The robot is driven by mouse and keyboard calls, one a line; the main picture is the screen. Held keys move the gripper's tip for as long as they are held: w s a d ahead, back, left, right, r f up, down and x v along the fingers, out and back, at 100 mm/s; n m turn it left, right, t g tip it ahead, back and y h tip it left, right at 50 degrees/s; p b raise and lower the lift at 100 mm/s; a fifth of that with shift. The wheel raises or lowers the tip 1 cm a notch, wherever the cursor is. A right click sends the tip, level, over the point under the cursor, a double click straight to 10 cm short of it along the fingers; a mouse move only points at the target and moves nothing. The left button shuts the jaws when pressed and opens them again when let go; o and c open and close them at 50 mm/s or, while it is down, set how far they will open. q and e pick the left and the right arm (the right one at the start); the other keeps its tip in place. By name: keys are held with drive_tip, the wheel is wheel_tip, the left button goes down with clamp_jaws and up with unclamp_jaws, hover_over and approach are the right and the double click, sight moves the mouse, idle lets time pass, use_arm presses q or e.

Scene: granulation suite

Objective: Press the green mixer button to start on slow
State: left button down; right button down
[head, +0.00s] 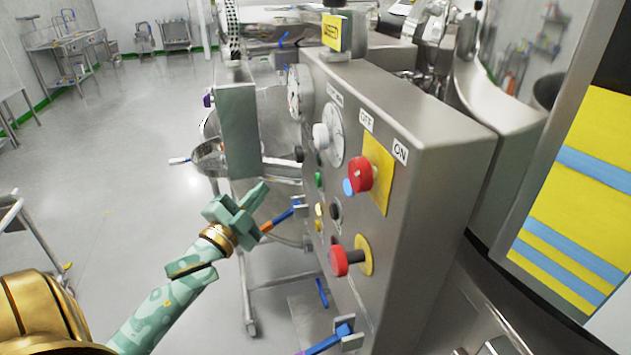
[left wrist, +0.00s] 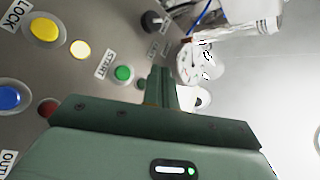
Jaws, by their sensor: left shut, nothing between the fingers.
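The green button (head: 319,179) sits on the front face of the grey control panel (head: 420,150), below a white dial. In the left wrist view the green button (left wrist: 123,73) is beside a START label (left wrist: 103,62). My left gripper (head: 262,192) is shut and empty, in front of the panel and to the left of the button in the head view. A gap shows between them there. In the left wrist view the closed fingertips (left wrist: 163,72) appear just right of the green button. My right gripper is not in view.
A red knob (head: 360,174) and a red button (head: 338,260) stick out from the panel. A blue button (head: 348,187) and a black one (head: 336,211) are nearby. A blue-handled clamp (head: 283,216) is close to my left gripper. Open floor lies to the left.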

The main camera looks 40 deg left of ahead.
sight(318, 181)
use_arm(q)
drive_tip(key=w+d+b, duration=0.1)
drive_tip(key=w+d, duration=0.4)
drive_tip(key=w, duration=0.1)
drive_tip(key=shift+w, duration=0.25)
drive_tip(key=shift+d, duration=0.1)
idle(1.1)
idle(0.9)
drive_tip(key=shift+w+d, duration=0.25)
drive_tip(key=shift+w, duration=0.05)
drive_tip(key=shift+w+d, duration=0.3)
drive_tip(key=shift+w, duration=0.05)
idle(0.7)
drive_tip(key=shift+s+a, duration=0.15)
drive_tip(key=shift+s+a+p, duration=0.4)
drive_tip(key=shift+s+p, duration=0.1)
drive_tip(key=shift+s, duration=0.05)
